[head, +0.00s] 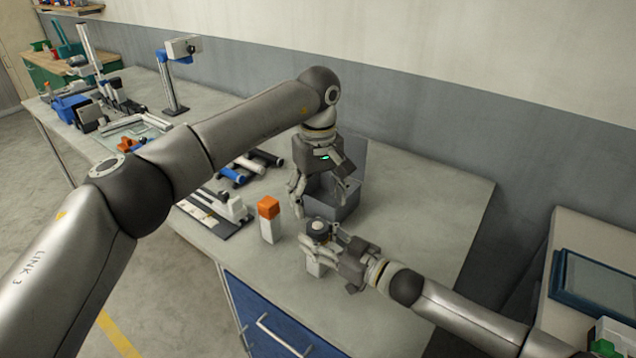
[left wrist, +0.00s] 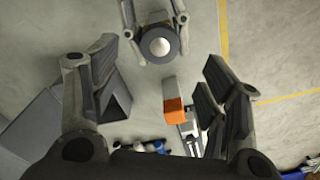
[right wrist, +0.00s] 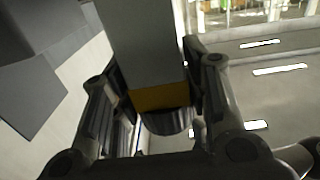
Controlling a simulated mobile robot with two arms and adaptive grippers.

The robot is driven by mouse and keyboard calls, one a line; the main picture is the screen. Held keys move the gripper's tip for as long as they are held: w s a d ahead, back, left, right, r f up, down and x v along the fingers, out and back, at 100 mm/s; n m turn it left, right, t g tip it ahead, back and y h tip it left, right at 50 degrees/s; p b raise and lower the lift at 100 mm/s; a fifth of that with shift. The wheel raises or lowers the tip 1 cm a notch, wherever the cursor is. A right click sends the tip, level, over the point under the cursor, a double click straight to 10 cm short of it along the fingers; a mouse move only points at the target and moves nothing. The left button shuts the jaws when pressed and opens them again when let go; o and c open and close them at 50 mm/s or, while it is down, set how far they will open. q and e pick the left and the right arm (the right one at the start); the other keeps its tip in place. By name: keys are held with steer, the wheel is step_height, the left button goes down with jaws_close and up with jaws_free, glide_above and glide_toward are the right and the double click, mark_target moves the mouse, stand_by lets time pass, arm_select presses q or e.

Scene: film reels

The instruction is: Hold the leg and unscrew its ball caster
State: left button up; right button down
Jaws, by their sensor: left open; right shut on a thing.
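The leg (head: 315,266) is a pale upright post. It also shows large in the right wrist view (right wrist: 145,45), with a yellow band (right wrist: 158,97) near its caster end. The ball caster (head: 319,228) is a dark round collar on top of the leg; its pale ball (left wrist: 160,46) faces up in the left wrist view. My right gripper (head: 320,243) is shut on the leg, its fingers on either side just below the caster. My left gripper (head: 318,205) is open and empty, pointing down above and behind the caster, apart from it.
A white block with an orange top (head: 268,207) stands left of the leg. A grey bin (head: 346,208) sits behind, close to my left gripper. Black and blue handled tools (head: 232,174) and a black tray (head: 212,212) lie farther left. The table's right side (head: 440,205) is clear.

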mark_target(318, 225)
arm_select(q)
step_height(318, 225, down, 7)
steer(key=shift+r, duration=0.1)
stand_by(0.3)
steer(key=c, duration=1)
steer(key=o, duration=0.9)
steer(key=shift+r, duration=0.1)
steer(key=shift+r, duration=2.15)
arm_select(e)
steer(key=c, duration=0.7)
jaws_free()
steer(key=shift+c, duration=0.2)
